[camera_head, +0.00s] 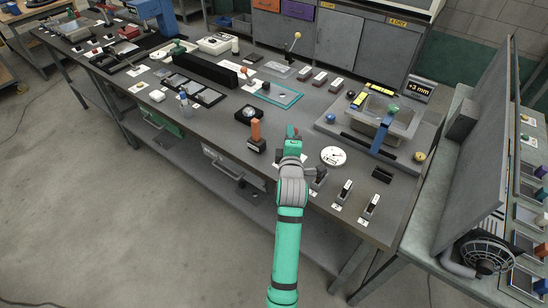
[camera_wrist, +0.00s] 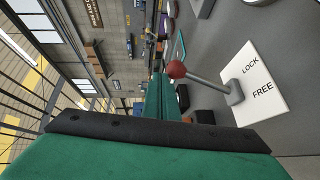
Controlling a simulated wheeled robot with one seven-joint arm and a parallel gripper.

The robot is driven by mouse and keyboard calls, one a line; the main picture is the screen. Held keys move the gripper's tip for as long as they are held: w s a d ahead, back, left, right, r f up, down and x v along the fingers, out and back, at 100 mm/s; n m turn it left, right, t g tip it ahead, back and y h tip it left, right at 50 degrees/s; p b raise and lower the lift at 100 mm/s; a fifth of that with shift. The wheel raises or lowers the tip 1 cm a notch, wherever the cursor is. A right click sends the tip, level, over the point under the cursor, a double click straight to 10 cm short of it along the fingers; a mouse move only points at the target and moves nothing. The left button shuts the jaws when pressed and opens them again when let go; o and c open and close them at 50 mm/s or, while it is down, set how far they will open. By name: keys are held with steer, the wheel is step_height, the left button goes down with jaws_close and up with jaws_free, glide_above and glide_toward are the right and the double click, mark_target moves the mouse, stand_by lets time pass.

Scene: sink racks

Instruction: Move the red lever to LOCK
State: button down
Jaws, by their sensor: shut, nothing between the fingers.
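The red lever has a red ball knob (camera_wrist: 176,70) on a grey shaft. Its grey base stands on a white plate (camera_wrist: 272,107) printed LOCK and FREE in the wrist view. There the shaft leans toward the upper left of the picture; I cannot tell which label it stands at. My gripper (camera_wrist: 162,92) is shut and empty, its green fingers right beside the knob. I cannot tell if they touch it. In the head view my gripper (camera_head: 292,144) is at the bench's front, with a small red spot of the knob at its tip and the plate mostly hidden.
An orange-handled block (camera_head: 256,131) stands just left of my gripper. A white round dial (camera_head: 333,156) lies to the right, and switches (camera_head: 344,191) line the front edge. A fixture with a blue bar (camera_head: 379,137) is behind right. The grey bench (camera_head: 205,125) has bare room at front left.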

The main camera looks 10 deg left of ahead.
steer(key=s+r, duration=0.7)
steer(key=s, duration=0.3)
steer(key=shift+s+a, duration=0.25)
steer(key=shift+s, duration=0.15)
steer(key=s+d+f+m, duration=0.2)
steer(key=s+f+m, duration=0.6)
steer(key=s+f, duration=0.9)
steer(key=s+d+f+m+g+h, duration=0.1)
steer(key=s+m, duration=0.9)
steer(key=s, duration=1.7)
steer(key=shift+s+d+f, duration=0.25)
steer(key=shift+f, duration=0.4)
